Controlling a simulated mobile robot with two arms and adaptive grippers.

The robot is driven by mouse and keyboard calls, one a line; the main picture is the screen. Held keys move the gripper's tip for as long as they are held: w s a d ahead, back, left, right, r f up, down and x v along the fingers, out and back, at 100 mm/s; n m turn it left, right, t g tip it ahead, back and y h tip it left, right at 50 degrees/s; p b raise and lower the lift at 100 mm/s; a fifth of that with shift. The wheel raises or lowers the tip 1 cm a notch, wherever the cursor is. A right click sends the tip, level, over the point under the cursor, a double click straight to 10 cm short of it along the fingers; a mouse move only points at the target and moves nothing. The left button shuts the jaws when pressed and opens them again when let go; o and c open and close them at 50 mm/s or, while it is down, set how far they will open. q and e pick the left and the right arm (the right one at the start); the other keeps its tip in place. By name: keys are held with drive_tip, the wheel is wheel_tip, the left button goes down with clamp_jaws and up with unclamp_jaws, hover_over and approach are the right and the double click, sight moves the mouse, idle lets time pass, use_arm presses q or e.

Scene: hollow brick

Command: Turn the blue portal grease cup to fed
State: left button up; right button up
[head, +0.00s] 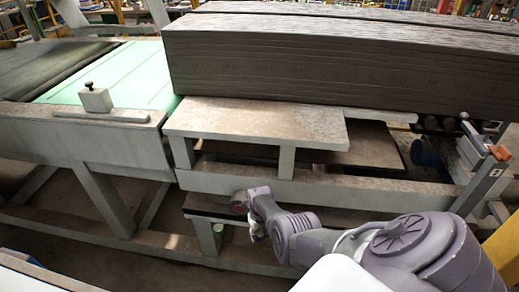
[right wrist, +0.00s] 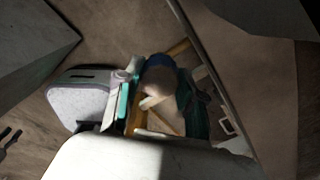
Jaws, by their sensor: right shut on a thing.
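My right gripper (head: 246,215) reaches under the grey frame at the low middle of the head view. In the right wrist view its fingers (right wrist: 160,105) are closed around a rounded pale piece with a blue upper edge, which looks like the blue grease cup (right wrist: 158,61). The fingers and shadow hide much of the cup, and I cannot read its turn position or any mark. In the head view the cup cannot be made out clearly. My left gripper is not in view.
A grey metal frame with a pale shelf (head: 255,123) stands directly above my right gripper. A large dark stack of slabs (head: 340,60) lies behind it. A green conveyor bed (head: 115,75) is at the left. An orange-tipped post (head: 483,172) stands at the right.

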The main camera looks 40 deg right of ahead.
sight(260, 233)
drive_tip(key=m+b, duration=0.2)
drive_tip(key=shift+w+a+f+m+b, duration=0.1)
drive_tip(key=shift+f+m+b, duration=0.1)
drive_tip(key=shift+m+b, duration=0.15)
drive_tip(key=shift+r+m+b, duration=0.2)
drive_tip(key=shift+m+b, duration=0.45)
drive_tip(key=o, duration=1.1)
drive_tip(key=shift+o, duration=0.2)
wheel_tip(260, 233, up, 12)
